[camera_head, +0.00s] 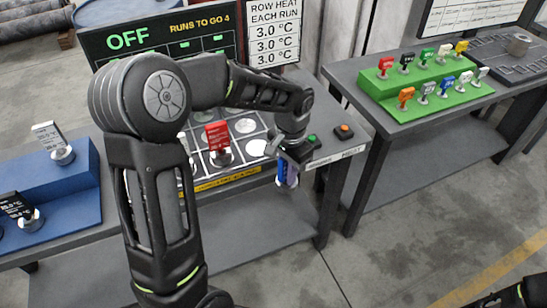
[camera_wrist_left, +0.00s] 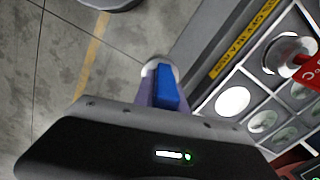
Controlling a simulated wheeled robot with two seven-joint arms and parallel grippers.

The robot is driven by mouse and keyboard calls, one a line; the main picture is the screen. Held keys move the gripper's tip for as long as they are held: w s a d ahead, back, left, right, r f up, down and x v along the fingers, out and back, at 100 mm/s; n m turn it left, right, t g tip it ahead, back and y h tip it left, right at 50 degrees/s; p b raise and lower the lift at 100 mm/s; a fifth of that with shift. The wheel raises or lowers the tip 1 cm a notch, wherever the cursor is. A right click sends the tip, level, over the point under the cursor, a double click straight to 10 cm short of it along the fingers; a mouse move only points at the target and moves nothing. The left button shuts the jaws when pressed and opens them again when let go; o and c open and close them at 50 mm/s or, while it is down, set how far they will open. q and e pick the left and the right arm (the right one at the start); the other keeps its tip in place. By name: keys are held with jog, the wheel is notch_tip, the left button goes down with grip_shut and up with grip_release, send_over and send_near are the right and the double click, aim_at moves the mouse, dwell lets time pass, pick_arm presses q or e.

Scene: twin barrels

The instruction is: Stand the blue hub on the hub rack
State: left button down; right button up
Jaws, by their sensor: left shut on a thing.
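My left gripper (camera_head: 288,160) is shut on the blue hub (camera_head: 288,174), holding it in the air just off the front edge of the middle table. In the left wrist view the blue hub (camera_wrist_left: 167,92) shows between the fingers, with a pale round end beyond it. A blue stepped rack (camera_head: 75,180) at the left holds a white-tagged hub (camera_head: 55,143) and a black-tagged hub (camera_head: 20,212). I cannot tell for sure that this is the hub rack. My right gripper is out of view.
A grid tray (camera_head: 245,127) with pale discs and a red-tagged hub (camera_head: 218,140) is on the middle table, partly behind my left arm. An orange button (camera_head: 344,130) is at its right. A green stepped rack (camera_head: 425,90) with several small coloured pieces stands on the right table.

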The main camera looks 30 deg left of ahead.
pick_arm(q)
jog(key=d+f+n, duration=0.1)
jog(key=d+f, duration=0.2)
jog(key=f, duration=0.3)
jog(key=w+d+f+n, duration=0.1)
jog(key=d+f+n, duration=0.1)
jog(key=d+f, duration=0.2)
notch_tip(320, 180, down, 2)
jog(key=shift+d+f, duration=0.15)
jog(key=shift+d, duration=0.05)
